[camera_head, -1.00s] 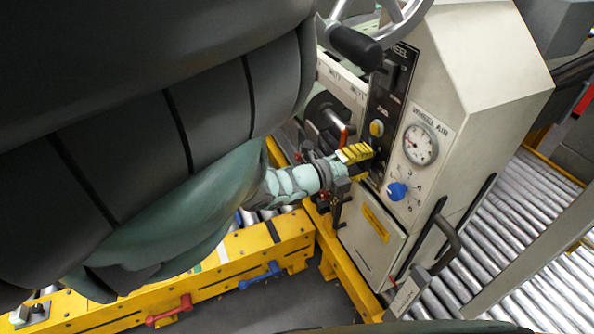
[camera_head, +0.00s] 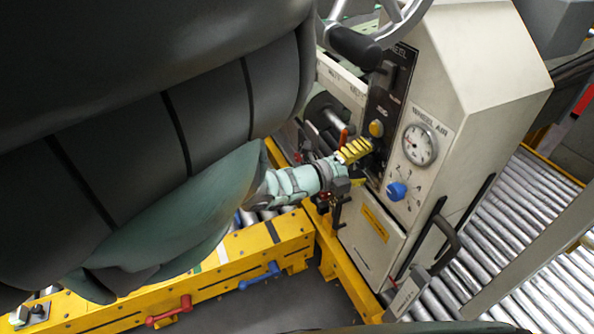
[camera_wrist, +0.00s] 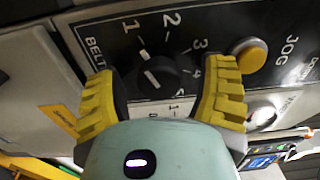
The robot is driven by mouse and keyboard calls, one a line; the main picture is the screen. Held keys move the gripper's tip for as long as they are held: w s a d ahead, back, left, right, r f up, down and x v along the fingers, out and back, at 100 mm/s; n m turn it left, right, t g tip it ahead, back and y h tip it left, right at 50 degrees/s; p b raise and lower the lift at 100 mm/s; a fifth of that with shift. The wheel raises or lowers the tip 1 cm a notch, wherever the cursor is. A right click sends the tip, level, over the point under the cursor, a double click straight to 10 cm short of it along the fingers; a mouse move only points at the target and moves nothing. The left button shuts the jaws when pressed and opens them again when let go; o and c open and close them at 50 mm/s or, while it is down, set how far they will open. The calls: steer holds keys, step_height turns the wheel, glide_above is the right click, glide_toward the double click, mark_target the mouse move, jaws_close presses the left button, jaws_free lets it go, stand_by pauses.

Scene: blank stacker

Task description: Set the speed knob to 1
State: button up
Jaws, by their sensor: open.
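The speed knob (camera_wrist: 158,77) is a round black knob with a white pointer line, on a dark panel printed with 1, 2, 3 and 4. In the wrist view the pointer line lies on the knob's left side, below the printed 1. My gripper (camera_wrist: 160,76) is open, with one yellow ribbed finger left of the knob and the other right of it. I cannot tell whether either finger touches it. In the head view my gripper (camera_head: 356,151) is at the dark panel and the knob is hidden behind it.
A yellow-orange JOG button (camera_wrist: 250,55) sits right of the speed knob, close to the right finger. In the head view a pressure gauge (camera_head: 420,145) and a blue knob (camera_head: 397,191) are on the white cabinet (camera_head: 480,70). A handwheel (camera_head: 402,18) is above.

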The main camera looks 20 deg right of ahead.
steer(key=shift+a, duration=0.1)
steer(key=a, duration=1.2)
steer(key=shift+s, duration=0.4)
